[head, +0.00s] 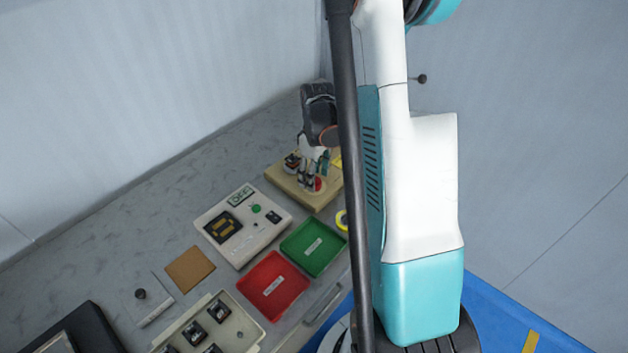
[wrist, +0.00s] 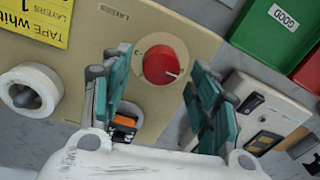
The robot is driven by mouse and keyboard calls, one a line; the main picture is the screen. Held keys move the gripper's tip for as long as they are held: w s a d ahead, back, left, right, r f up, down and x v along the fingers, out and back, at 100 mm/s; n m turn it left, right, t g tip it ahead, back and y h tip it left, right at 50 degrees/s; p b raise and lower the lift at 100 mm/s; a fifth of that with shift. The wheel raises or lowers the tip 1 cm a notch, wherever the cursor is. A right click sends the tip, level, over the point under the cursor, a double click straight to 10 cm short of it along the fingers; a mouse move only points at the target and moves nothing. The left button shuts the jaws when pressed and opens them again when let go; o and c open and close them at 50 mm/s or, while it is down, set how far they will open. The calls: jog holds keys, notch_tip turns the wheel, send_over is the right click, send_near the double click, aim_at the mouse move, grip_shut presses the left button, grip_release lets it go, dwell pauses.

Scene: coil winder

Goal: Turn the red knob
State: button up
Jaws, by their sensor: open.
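The red knob (wrist: 165,65) is round with a white pointer line, on a beige panel (wrist: 192,30) labelled "LAYERS". In the wrist view its line points to the lower right. My gripper (wrist: 160,80) is open, with one teal finger on each side of the knob's area; I cannot tell whether either touches it. In the head view my gripper (head: 314,168) is over the beige winder board (head: 290,187), and the red knob (head: 316,184) shows partly beneath the fingers.
A white tape roll (wrist: 30,90) and a yellow card (wrist: 38,18) are left of the knob in the wrist view. The green tray (head: 314,246), red tray (head: 272,286) and white tester box (head: 240,222) stand nearby on the grey bench. A wall is behind.

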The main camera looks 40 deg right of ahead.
jog(key=shift+f, duration=0.6)
jog(key=c, duration=1.1)
jog(key=shift+o, duration=0.2)
